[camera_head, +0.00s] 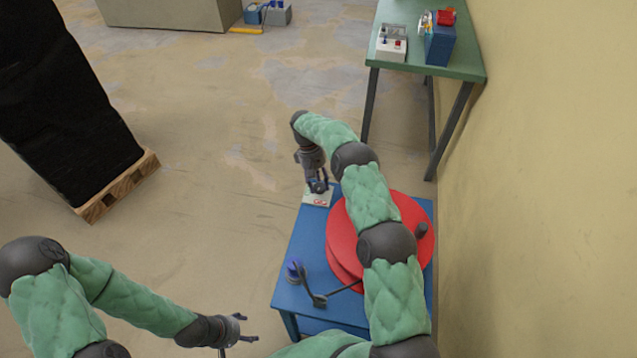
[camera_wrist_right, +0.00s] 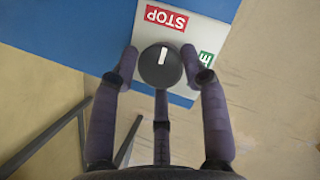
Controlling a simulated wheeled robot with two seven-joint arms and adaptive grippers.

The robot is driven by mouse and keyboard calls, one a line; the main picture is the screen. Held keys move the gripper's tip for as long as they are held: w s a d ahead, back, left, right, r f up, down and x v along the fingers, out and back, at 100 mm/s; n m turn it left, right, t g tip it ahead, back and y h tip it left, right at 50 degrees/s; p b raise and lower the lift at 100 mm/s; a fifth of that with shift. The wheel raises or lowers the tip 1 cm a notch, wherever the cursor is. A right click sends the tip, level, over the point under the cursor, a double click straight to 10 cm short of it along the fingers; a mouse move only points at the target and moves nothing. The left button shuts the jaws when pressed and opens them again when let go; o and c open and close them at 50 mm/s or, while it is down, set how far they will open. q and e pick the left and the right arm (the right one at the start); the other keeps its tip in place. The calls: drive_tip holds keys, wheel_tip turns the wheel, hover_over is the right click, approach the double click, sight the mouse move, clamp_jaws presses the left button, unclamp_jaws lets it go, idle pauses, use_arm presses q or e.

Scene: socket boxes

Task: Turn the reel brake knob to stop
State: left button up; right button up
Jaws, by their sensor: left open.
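The reel brake knob (camera_wrist_right: 160,67) is a round dark knob with a white pointer mark. It sits on a white plate (camera_wrist_right: 205,10) with a red STOP label (camera_wrist_right: 166,17) above it and a green label (camera_wrist_right: 205,60) to its right, partly cut by a finger. The mark points up, roughly toward STOP. My right gripper (camera_wrist_right: 160,68) is open, with fingers on both sides of the knob and another below it; no clear contact shows. In the head view my right gripper (camera_head: 318,187) is over the plate and hides the knob. My left gripper (camera_head: 242,331) is open and empty at lower left.
A red reel (camera_head: 345,245) lies on the blue table (camera_head: 300,240), partly behind my right arm. A dark crank-like part and a blue knob (camera_head: 293,270) are at its front. A green table (camera_head: 455,60) with boxes stands behind. The wall is close on the right.

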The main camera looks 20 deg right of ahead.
drive_tip(key=o, duration=0.3)
drive_tip(key=shift+s+a+f, duration=0.15)
drive_tip(key=shift+s+a, duration=0.1)
drive_tip(key=shift+s, duration=0.1)
drive_tip(key=shift+w+d, duration=0.1)
drive_tip(key=shift+r, duration=0.2)
drive_tip(key=v, duration=1.1)
drive_tip(key=shift+w+r, duration=0.25)
drive_tip(key=shift+r, duration=0.05)
